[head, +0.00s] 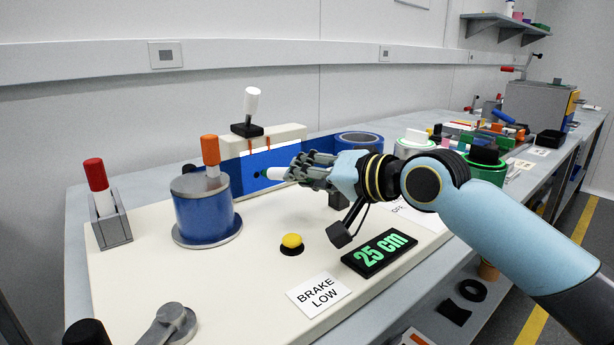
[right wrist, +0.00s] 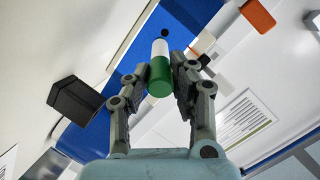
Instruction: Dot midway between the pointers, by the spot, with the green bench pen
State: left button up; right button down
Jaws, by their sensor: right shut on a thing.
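My right gripper (head: 300,172) is shut on the green bench pen (head: 273,174), which has a white part and a green part. The pen also shows between the fingers in the right wrist view (right wrist: 160,72). It is held across the front of the blue panel (head: 245,168), its end close to a small dark spot (right wrist: 164,33). I cannot tell whether the end touches the panel. Two orange-brown pointers (head: 267,142) hang at the top of the panel, above the pen. My left gripper is not in view.
A blue cylinder with an orange handle (head: 205,210), a yellow button (head: 291,241) and a 25 cm display (head: 379,252) stand on the pale board. A red-handled lever (head: 99,188) is at the left.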

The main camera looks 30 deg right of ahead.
jog(key=shift+s+r+p, duration=0.1)
jog(key=shift+s+p, duration=0.35)
jog(key=shift+p, duration=0.05)
jog(key=s+p, duration=0.3)
jog(key=shift+s+d, duration=0.3)
jog(key=shift+s, duration=0.1)
jog(key=shift+s+d+p, duration=0.2)
jog(key=shift+s+p, duration=0.45)
jog(key=shift+s, duration=0.5)
notch_tip(320, 180, up, 16)
jog(key=p, duration=1.6)
jog(key=shift+p, duration=0.3)
